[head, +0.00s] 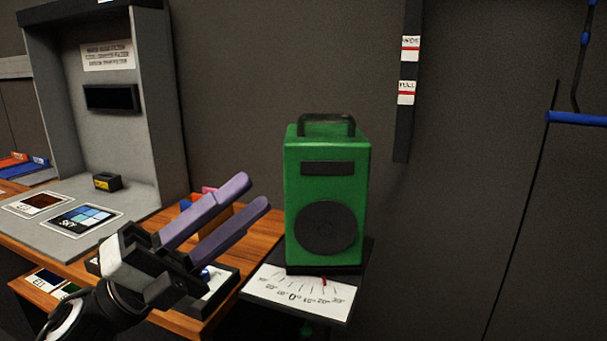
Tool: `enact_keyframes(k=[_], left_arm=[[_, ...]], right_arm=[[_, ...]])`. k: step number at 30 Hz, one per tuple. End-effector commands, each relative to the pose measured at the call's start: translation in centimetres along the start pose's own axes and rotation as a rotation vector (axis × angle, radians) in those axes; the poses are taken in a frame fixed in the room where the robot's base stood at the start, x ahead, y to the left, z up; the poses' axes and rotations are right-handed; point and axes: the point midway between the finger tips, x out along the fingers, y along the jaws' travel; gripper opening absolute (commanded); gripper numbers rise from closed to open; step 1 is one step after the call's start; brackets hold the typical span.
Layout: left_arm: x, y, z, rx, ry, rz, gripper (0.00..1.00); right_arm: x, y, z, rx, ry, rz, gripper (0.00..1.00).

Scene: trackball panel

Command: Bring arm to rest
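My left gripper (252,192) comes in from the lower left, with its two purple fingers pointing up and to the right. The fingers are apart, with no object visible held between them. It is in front of the wooden table (255,222) and left of the green box. My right gripper and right arm are not in view.
A green box with a handle (300,210) stands on a dark stand with a white dial scale (268,284). A dark panel (222,290) with a blue ball, partly hidden by my gripper, lies at the table edge. A grey booth (165,110) holds cards and a small black-yellow block (107,182).

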Motion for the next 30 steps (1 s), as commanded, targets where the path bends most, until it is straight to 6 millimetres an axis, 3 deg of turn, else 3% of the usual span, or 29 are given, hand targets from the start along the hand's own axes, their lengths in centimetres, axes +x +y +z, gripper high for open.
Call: enact_keyframes(k=[1, 3, 7, 11, 15, 19, 24, 27, 30], left_arm=[[-1.8, 3.0, 0.9, -0.142, -0.119, 0.018, 0.29], [-4.8, 7.1, 2.1, -0.333, -0.296, 0.046, 0.29], [-11.3, 14.6, 2.2, -0.637, -0.593, 0.107, 0.29], [-18.3, 21.3, -0.1, -0.89, -0.862, 0.177, 0.29], [-25.9, 27.1, -5.1, -1.128, -1.135, 0.254, 0.29], [-32.5, 30.9, -11.2, -1.32, -1.374, 0.325, 0.29], [-38.6, 33.0, -18.7, -1.496, -1.614, 0.398, 0.29], [-40.5, 33.4, -21.5, -1.555, -1.697, 0.422, 0.29], [-41.4, 33.5, -22.9, -1.582, -1.738, 0.436, 0.29]], right_arm=[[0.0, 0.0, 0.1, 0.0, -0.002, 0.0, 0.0], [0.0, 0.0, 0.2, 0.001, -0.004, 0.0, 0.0], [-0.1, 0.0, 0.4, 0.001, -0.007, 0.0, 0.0], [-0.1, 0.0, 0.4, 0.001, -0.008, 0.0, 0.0], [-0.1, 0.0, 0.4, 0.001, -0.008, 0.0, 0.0], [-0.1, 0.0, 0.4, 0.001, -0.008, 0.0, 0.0], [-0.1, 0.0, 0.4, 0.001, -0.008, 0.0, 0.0], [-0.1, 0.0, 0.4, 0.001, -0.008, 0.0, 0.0], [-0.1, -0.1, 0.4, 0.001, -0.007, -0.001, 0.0]])
